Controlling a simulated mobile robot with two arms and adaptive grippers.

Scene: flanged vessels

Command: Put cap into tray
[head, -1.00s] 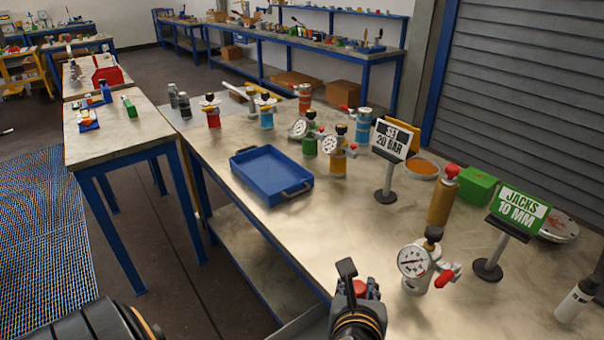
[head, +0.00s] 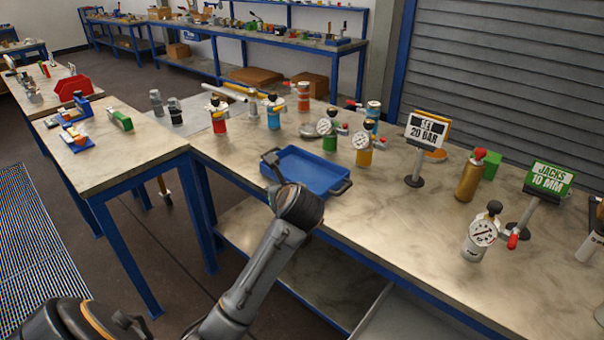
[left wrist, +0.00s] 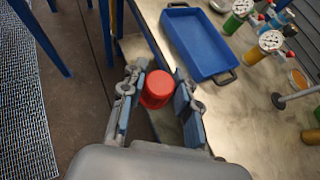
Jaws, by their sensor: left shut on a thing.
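The red cap (left wrist: 157,88) is between the fingers of my left gripper (left wrist: 160,96) in the left wrist view. The gripper is shut on it, with one finger on each side. The empty blue tray (head: 312,172) lies on the large metal-topped table, near its front edge. The tray also shows in the left wrist view (left wrist: 199,42), above and right of the cap and apart from it. In the head view my left wrist is just in front of the tray's near left side and hides the fingers and cap. My right gripper is not in view.
Gauge-topped vessels, among them a yellow one (head: 364,154) and a red one (head: 219,122), stand behind the tray. The "SET 20 BAR" sign (head: 426,131) and a gauge vessel (head: 475,244) are to the right.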

